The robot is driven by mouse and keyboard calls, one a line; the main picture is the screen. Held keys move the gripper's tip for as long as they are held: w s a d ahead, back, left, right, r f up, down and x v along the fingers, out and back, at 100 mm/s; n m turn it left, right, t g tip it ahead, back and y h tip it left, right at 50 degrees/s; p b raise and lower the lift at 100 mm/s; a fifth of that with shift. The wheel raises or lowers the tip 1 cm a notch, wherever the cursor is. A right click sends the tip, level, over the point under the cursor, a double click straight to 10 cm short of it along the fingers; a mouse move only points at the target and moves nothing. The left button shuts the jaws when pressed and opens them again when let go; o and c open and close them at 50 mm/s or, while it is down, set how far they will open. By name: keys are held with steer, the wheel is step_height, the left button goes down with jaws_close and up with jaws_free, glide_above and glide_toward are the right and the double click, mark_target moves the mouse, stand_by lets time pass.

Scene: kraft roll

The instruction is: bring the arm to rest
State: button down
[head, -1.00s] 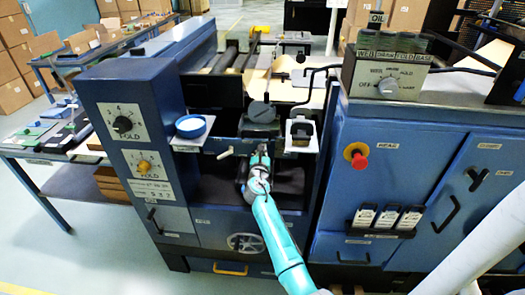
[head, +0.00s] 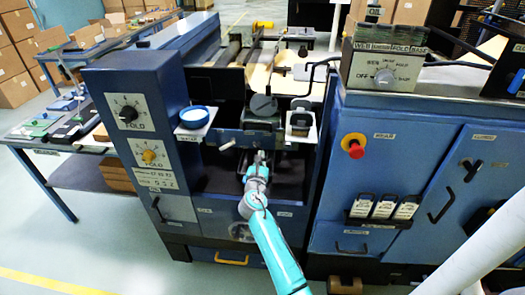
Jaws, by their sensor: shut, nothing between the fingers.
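My gripper (head: 259,157) is at the end of my teal arm, in front of the dark open bay in the middle of the blue machine (head: 240,200). It points away from me and is small in the head view. Its fingers are shut with nothing between them. It appears apart from the white lever (head: 227,146) to its left. My arm reaches up from the lower right and hides part of the machine's lower front.
A red stop button (head: 354,146) is on the right cabinet. A workbench (head: 60,165) stands left. The floor at front left is clear.

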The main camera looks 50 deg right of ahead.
steer(key=shift+v, duration=1.8)
steer(key=s+a+f+m+t+y, duration=0.2)
steer(key=s+a+f+m+y, duration=0.25)
steer(key=s+a+f, duration=0.55)
steer(key=s+a+f+m+t+y, duration=0.1)
steer(key=s+a+f+m+y, duration=0.2)
steer(key=s+a, duration=0.55)
steer(key=s+a+f+m+y, duration=0.1)
steer(key=s+a+m+y, duration=0.25)
steer(key=s+a, duration=0.5)
steer(key=s+a+r+m+y, duration=0.1)
steer(key=s+a+r+m, duration=0.2)
steer(key=s+r+m, duration=0.4)
steer(key=s+a+r+m+y, duration=0.2)
steer(key=s+r+m, duration=0.5)
steer(key=s, duration=0.7)
steer(key=shift+a+r+m+t, duration=0.3)
steer(key=shift+a+r+t, duration=0.1)
steer(key=shift+a+r, duration=0.2)
